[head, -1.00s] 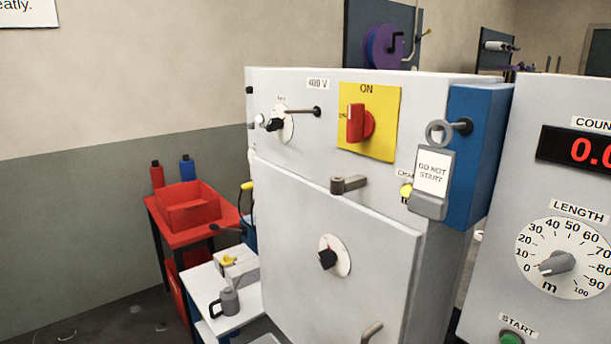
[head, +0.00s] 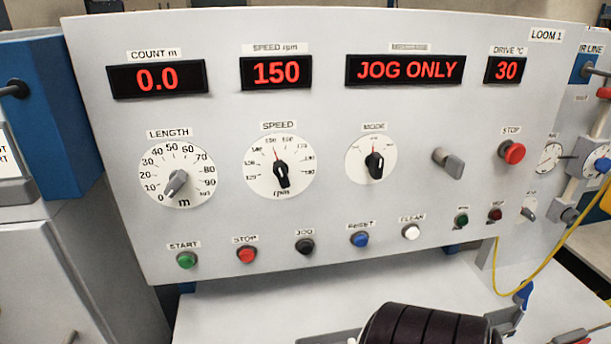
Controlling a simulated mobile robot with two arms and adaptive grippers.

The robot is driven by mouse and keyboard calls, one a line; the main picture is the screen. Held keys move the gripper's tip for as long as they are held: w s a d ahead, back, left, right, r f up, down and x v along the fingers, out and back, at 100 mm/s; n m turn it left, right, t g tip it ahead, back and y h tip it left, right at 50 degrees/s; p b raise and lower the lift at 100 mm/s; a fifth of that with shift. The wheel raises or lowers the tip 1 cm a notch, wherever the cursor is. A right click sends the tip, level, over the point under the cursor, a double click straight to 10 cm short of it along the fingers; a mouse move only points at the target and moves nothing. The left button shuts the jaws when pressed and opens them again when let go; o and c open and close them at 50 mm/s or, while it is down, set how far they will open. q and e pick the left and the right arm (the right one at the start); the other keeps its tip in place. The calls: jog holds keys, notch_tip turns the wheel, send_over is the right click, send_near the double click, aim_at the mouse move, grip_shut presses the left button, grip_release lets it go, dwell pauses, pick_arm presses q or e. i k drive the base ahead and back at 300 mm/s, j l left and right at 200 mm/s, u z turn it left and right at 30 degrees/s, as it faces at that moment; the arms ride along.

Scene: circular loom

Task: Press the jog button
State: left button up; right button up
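The jog button (head: 305,247) is a small black push button under a JOG label, in the bottom row of the grey loom panel (head: 340,215). The red stop button (head: 247,255) is to its left and the blue reset button (head: 359,239) to its right. The green start button (head: 186,260) is at the far left of the row. The mode knob (head: 374,163) is on a white dial, and the display (head: 405,69) above it reads JOG ONLY. Neither gripper is in view.
A dark ribbed cylinder (head: 425,328) stands out below the panel. A yellow cable (head: 498,272) hangs at the right. A blue box (head: 50,110) flanks the panel's left.

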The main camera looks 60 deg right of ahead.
aim_at(304, 247)
jog(key=z, duration=1.85)
jog(key=k+j+z, duration=0.25)
jog(key=z, duration=0.2)
jog(key=k+j+z, duration=0.2)
jog(key=z, duration=0.3)
jog(key=k, duration=0.05)
